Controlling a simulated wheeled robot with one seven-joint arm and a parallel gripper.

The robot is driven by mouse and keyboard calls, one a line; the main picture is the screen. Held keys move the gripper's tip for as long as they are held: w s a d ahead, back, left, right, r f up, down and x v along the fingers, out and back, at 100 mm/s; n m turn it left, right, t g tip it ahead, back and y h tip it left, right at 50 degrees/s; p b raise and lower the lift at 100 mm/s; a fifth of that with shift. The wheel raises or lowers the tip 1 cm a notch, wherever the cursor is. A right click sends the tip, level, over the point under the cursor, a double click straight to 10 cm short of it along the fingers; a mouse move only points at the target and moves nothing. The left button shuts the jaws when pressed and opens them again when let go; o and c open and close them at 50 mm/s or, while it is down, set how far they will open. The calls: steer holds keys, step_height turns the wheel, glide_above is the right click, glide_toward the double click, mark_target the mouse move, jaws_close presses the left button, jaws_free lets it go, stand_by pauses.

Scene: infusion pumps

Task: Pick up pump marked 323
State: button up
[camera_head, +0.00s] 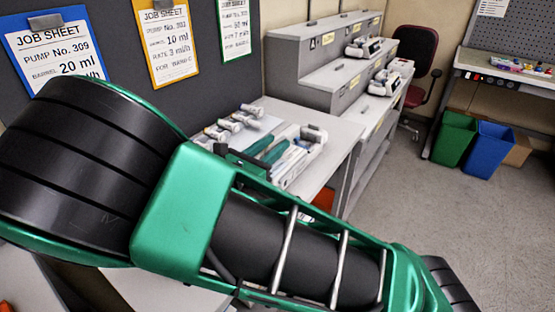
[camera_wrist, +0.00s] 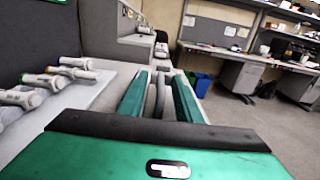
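No number 323 is readable on any pump. Pale pumps with dark parts stand on the stepped grey bench: an upper one (camera_head: 370,47) and a lower one (camera_head: 388,80). A pale device (camera_head: 314,135) lies on the near table beside my gripper (camera_head: 266,149), partly hidden behind it. A small pale and dark item, perhaps a pump (camera_wrist: 161,50), shows beyond the fingertips.
Several syringe-like items (camera_head: 236,121) lie on the near table (camera_head: 340,135); they also show in the wrist view (camera_wrist: 75,69). Job sheets hang on the dark partition (camera_head: 120,30). A chair (camera_head: 416,60), green bin (camera_head: 454,138) and blue bin (camera_head: 487,148) stand farther back. Floor at right is clear.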

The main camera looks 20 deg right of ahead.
jaws_close()
stand_by(1.4)
